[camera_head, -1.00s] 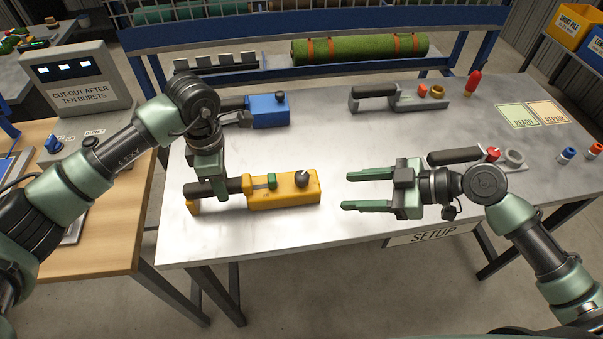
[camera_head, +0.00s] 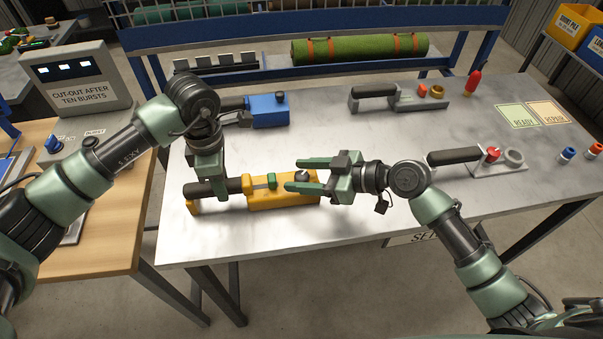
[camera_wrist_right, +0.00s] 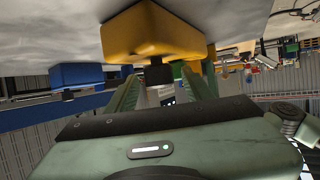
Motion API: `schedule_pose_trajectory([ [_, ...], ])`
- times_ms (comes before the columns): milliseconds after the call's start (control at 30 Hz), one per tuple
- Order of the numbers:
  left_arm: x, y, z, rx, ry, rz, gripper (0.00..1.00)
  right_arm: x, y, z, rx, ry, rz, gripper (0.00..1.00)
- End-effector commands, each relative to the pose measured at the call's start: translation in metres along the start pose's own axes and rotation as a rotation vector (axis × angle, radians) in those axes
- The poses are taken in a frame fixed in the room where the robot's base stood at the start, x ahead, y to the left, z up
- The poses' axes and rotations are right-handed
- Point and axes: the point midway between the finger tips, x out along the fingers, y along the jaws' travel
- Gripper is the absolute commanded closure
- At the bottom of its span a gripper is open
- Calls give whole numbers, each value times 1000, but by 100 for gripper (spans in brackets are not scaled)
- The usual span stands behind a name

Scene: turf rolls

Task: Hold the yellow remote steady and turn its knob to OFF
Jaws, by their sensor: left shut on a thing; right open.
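The yellow remote (camera_head: 262,201) lies near the front of the metal table, with a black handle (camera_head: 228,186) at its left and a green part (camera_head: 272,181) in its middle. My left gripper (camera_head: 212,185) points down and is shut on the handle. The dark knob (camera_head: 302,176) is on the remote's right end. My right gripper (camera_head: 296,175) is open, its fingers on either side of the knob. In the right wrist view the knob (camera_wrist_right: 158,73) shows between the fingers, under the yellow body (camera_wrist_right: 150,32). I cannot tell whether they touch it, nor read the knob's setting.
A blue remote (camera_head: 268,111) lies behind the yellow one. A grey remote (camera_head: 400,98) is at the back middle, and another grey one (camera_head: 490,166) is right of my right wrist. READY (camera_head: 518,116) and REPAIR (camera_head: 548,113) patches mark the right side. The table's front edge is close.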

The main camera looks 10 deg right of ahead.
Motion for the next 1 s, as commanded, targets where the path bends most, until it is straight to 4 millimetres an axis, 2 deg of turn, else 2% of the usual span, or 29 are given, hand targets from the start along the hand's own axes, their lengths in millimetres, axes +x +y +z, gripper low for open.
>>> schedule_pose_trajectory([
  [33, 5, -3, 0, 3, 4, -11, 100, 2, 0, 0, 0, 1, 0, 48],
  [300, 5, -3, 0, 3, 5, -11, 100, 3, 0, 0, -1, 0, 0, 48],
  [400, 5, -3, 0, 3, 5, -11, 100, 3, 0, 0, -1, 0, 0, 76],
  [500, 6, -3, -1, 3, 5, -11, 100, 3, 0, 0, -1, 0, 0, 100],
  [767, 6, -3, -1, 3, 5, -11, 100, 3, 0, 2, 7, -3, 17, 100],
  [1000, 6, -4, -1, 3, 5, -12, 100, 3, -1, 3, 47, -6, 116, 100],
])
